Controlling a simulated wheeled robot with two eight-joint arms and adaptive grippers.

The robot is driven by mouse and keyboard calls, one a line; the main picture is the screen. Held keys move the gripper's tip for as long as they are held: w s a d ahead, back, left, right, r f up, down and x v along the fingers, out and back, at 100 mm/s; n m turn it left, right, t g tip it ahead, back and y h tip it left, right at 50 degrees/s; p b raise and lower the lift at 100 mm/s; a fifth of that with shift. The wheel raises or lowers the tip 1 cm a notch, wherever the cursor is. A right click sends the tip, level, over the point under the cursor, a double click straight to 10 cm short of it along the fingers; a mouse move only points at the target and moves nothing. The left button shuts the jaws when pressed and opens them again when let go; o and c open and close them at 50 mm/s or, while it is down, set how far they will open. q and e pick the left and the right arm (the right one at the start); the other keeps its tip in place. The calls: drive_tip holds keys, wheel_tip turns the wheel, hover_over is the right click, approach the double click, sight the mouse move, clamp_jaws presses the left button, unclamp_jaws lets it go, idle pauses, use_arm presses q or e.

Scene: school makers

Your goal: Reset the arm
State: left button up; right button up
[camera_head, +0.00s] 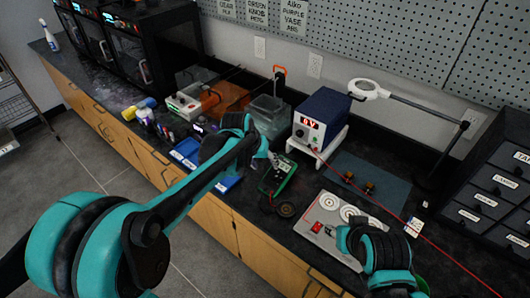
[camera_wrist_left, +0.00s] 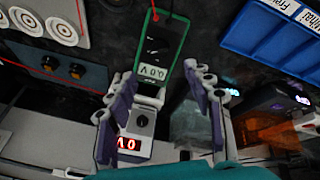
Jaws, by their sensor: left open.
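My left arm reaches in from the left in the head view. Its gripper (camera_head: 272,156) is above the bench, close to a green-framed multimeter (camera_head: 276,176). In the left wrist view the two purple-padded fingers of the left gripper (camera_wrist_left: 163,95) stand wide apart with nothing held between them. The multimeter (camera_wrist_left: 160,42) shows beyond the fingers, with a lit display. My right gripper (camera_head: 345,238) is at the lower right, over a pale panel with round dials (camera_head: 322,212). Its fingers are small and partly hidden by the wrist, so their opening is unclear.
A blue power supply (camera_head: 320,118) with a red display stands behind the multimeter. A red cable (camera_head: 405,218) runs across the bench. A magnifier lamp (camera_head: 368,89) overhangs a dark mat (camera_head: 395,188). Black drawers (camera_head: 490,200) stand at right, and printers (camera_head: 130,45) at far left.

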use_arm(q)
drive_tip(key=s+a+r+t+y, duration=0.15)
drive_tip(key=s+a+r, duration=0.35)
drive_tip(key=s+a, duration=0.5)
drive_tip(key=s+a+f+t, duration=0.1)
drive_tip(key=s+a, duration=0.1)
drive_tip(key=s, duration=0.5)
drive_tip(key=s+a+f+n+t+y, duration=0.1)
drive_tip(key=s+a, duration=0.1)
drive_tip(key=s, duration=0.5)
drive_tip(key=shift+a+f, duration=0.25)
drive_tip(key=shift+a, duration=0.1)
